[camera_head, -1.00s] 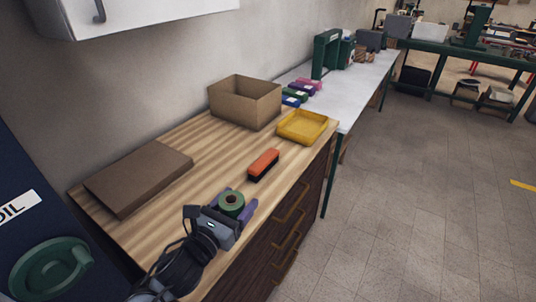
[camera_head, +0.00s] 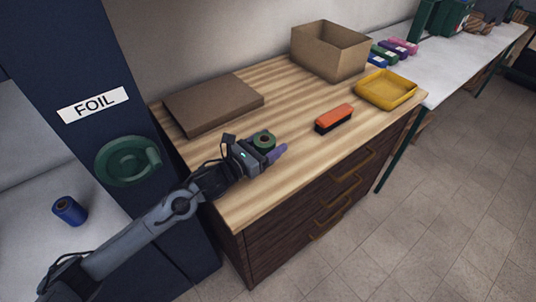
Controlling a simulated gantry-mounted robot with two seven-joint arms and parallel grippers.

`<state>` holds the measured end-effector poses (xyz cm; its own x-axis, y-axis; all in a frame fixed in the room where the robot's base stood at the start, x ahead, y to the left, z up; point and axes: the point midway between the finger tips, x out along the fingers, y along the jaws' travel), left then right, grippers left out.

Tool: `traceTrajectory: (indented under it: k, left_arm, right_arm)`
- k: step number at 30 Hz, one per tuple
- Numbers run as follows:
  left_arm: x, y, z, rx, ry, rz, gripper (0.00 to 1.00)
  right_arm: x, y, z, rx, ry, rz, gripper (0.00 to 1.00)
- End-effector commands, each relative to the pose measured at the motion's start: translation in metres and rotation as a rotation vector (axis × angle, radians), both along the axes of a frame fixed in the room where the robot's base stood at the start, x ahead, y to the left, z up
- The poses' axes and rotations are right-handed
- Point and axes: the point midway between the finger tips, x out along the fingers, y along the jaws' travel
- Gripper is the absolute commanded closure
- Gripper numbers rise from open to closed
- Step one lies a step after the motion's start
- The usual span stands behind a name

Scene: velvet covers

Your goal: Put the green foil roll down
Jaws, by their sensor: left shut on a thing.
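The green foil roll (camera_head: 264,140) is held in my left gripper (camera_head: 266,150), which is shut on it. The roll's round end with its core faces up. Gripper and roll are over the left front part of the striped wooden counter (camera_head: 290,170). I cannot tell whether the roll touches the wood. My right gripper is not in view.
A flat brown box (camera_head: 213,102) lies behind the roll. An orange-topped brush (camera_head: 334,117), a yellow tray (camera_head: 386,89) and an open cardboard box (camera_head: 330,50) are further right. A blue panel labelled FOIL has a green round holder (camera_head: 128,160). A blue roll (camera_head: 69,210) stands left.

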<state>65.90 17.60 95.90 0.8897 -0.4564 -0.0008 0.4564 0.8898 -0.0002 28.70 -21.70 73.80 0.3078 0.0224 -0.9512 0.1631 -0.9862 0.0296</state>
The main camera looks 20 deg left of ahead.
Motion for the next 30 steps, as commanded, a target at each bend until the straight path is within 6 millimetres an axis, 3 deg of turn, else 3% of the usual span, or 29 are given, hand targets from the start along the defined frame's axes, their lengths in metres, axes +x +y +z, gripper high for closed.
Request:
traceTrajectory:
  k: [7, 15, 29, 30]
  left_arm:
    - [0.001, 0.004, -0.009, -0.001, 0.0, -0.001, 0.68]
    - [0.001, 0.005, -0.041, -0.001, -0.002, 0.001, 0.68]
    - [0.001, 0.004, -0.047, 0.0, -0.002, 0.0, 0.68]
    - [0.001, 0.004, -0.046, 0.0, -0.001, 0.0, 0.26]
  right_arm:
    - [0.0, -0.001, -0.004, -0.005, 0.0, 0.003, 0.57]
    - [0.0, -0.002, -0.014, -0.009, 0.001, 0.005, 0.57]
    - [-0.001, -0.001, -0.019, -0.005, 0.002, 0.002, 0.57]
    - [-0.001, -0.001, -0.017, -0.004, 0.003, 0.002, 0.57]
